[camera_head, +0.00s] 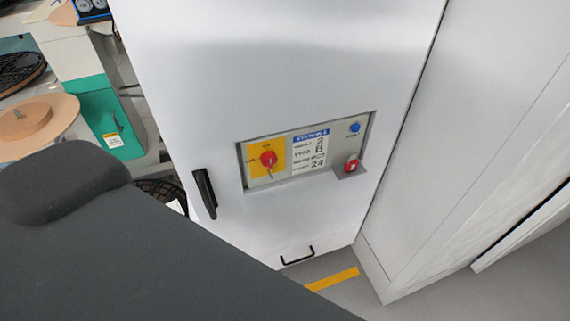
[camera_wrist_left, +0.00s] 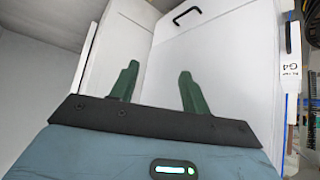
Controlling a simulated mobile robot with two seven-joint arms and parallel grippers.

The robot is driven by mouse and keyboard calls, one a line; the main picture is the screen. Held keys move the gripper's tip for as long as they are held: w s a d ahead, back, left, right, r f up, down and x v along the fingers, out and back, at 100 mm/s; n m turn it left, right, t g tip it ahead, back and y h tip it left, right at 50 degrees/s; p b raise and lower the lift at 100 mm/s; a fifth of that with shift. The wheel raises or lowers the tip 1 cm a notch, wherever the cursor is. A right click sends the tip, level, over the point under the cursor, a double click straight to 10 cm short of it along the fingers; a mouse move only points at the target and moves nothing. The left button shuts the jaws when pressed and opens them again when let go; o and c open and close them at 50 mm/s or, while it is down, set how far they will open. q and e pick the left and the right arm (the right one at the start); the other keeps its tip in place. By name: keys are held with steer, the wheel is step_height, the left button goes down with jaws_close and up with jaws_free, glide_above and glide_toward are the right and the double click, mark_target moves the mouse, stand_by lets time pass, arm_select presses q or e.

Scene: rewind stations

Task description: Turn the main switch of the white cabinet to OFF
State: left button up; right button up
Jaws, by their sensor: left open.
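The white cabinet (camera_head: 270,85) fills the middle of the head view. Its recessed panel (camera_head: 283,178) holds the main switch (camera_head: 267,159), a red rotary knob on a yellow plate. The plate's lettering is too small to read, so I cannot tell the switch's position surely. In the left wrist view, my left gripper (camera_wrist_left: 159,82) is open, with two green fingers apart and nothing between them. White cabinet faces (camera_wrist_left: 222,55) lie beyond the fingers. The switch does not show in that view. My right gripper is not in view.
The panel also has a blue button (camera_head: 355,127) and a red part (camera_head: 351,166) on a small bracket. A black door handle (camera_head: 205,193) sticks out left of the panel. A white wall-like unit (camera_head: 480,130) stands close on the right. A green-sided machine (camera_head: 112,118) stands left.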

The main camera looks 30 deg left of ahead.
arm_select(q)
steer(key=shift+o, duration=1.1)
steer(key=w+d+f+m+y, duration=0.1)
steer(key=w+m, duration=0.5)
steer(key=m, duration=0.2)
steer(key=shift+m+g+y, duration=0.4)
steer(key=m+t+y+p, duration=0.2)
steer(key=m+t+y, duration=0.2)
steer(key=m+y, duration=1.3)
glide_toward(271, 164)
step_height(271, 164, up, 2)
steer(key=a+m+h, duration=0.1)
steer(key=m+h, duration=0.2)
steer(key=shift+x, duration=4)
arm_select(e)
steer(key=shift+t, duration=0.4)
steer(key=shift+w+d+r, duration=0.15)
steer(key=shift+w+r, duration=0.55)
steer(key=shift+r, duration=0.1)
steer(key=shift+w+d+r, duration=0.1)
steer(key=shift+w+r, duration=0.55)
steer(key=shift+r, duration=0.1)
arm_select(q)
steer(key=shift+s+a, duration=0.15)
steer(key=c, duration=1)
